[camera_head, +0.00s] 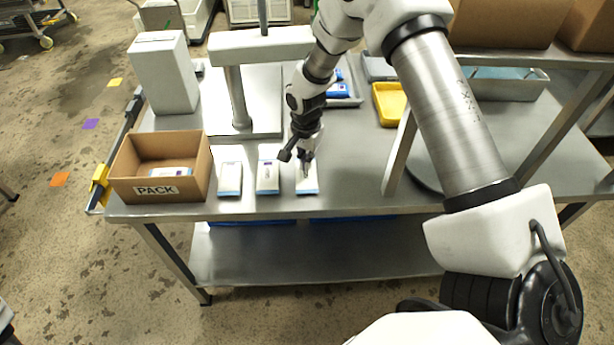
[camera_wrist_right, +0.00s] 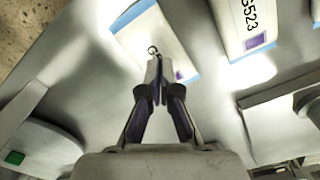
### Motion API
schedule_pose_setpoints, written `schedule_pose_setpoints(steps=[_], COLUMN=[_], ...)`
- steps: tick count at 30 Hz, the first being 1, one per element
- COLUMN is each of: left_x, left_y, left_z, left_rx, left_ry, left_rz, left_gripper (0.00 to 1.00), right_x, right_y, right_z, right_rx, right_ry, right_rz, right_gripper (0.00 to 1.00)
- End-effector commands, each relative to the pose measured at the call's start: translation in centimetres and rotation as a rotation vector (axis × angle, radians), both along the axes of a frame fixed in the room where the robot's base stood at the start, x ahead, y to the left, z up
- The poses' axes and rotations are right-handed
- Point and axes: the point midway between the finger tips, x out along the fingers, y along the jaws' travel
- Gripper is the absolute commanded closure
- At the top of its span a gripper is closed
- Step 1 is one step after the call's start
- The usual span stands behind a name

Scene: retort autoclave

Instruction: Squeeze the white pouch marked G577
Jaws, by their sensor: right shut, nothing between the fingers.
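Three white pouches lie in a row near the bench's front edge in the head view: the left pouch (camera_head: 229,180), the middle pouch (camera_head: 267,178) and the right pouch (camera_head: 307,186). My right gripper (camera_head: 305,163) points down over the right pouch, fingers closed and empty. In the wrist view the shut fingertips (camera_wrist_right: 157,62) are over that pouch (camera_wrist_right: 135,22), which has blue edging; I cannot tell whether they touch it. Its marking is hidden. The neighbouring pouch (camera_wrist_right: 247,25) shows a marking ending in 523. I cannot read G577 anywhere. My left gripper is not in view.
An open cardboard box (camera_head: 158,189) marked PACK stands left of the row with a pouch inside. A white box (camera_head: 163,72) and a grey post (camera_head: 237,97) stand behind. A yellow tray (camera_head: 390,104) lies further back. Bare bench (camera_head: 350,178) lies right of the row.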

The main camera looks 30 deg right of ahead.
Motion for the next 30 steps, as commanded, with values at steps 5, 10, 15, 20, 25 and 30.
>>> schedule_pose_setpoints(steps=[5,10,15,20,25,30], left_x=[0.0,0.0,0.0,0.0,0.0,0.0], left_y=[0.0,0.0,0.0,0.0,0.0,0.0], left_z=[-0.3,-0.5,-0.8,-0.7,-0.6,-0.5], left_rx=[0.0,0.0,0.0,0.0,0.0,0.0], left_ry=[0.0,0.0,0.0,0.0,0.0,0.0], left_rz=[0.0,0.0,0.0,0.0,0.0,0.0], left_gripper=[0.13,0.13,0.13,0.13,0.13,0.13], right_x=[0.0,0.0,0.0,0.0,0.0,-0.1], right_y=[0.0,0.0,0.0,0.0,0.0,0.0], right_z=[-0.5,-1.0,-1.4,-1.5,-1.6,-1.8], right_rx=[0.0,0.0,0.0,0.0,0.0,0.0], right_ry=[0.0,0.0,0.0,0.0,0.001,0.002], right_rz=[0.0,0.0,0.0,0.0,0.0,0.0], right_gripper=[1.0,1.0,1.0,1.0,1.0,1.0])
